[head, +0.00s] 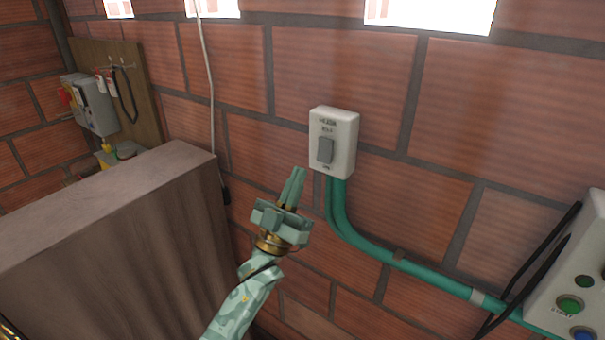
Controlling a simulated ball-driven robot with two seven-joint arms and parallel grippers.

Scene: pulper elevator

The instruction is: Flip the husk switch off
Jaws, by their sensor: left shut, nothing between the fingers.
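The husk switch is a white box (346,146) on the brick wall, near the middle of the head view. Small dark lettering shows above its grey rocker (325,150), with a small mark below it. I cannot tell clearly which way the rocker is tipped. My left gripper (297,172) is shut and empty, its fingers pointing up. Its tips appear just below and left of the switch box, apart from the rocker in the picture. My right gripper is not in view.
Green conduit (380,256) runs from the switch box down to a control box (571,270) with coloured buttons at the right. A large brown block (110,240) stands at the left. A wooden board with a grey box (96,104) is behind it. A thin cord (209,80) hangs on the wall.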

